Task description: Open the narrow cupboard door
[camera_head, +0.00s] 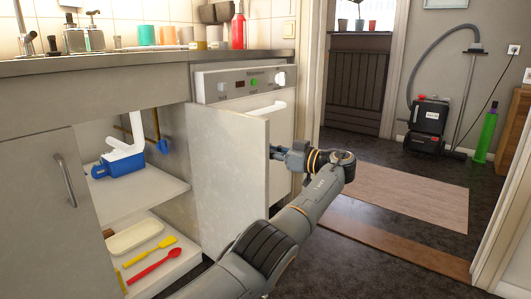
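The narrow cupboard door (228,178) is a pale panel standing well open, swung out to the right, with its inner face towards me. Its outer face and handle are hidden. The cupboard behind it shows a shelf (135,196) bearing a blue and white item (122,163). My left gripper (277,153) is at the door's free edge, on its outer side, with the arm rising from the bottom of the view. The fingertips are small and partly hidden, so their grip cannot be made out. My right gripper is not in view.
A closed cupboard door with a bar handle (65,180) is at left. A white cooker (275,105) stands behind the open door. Dark floor (370,255) lies right of my arm.

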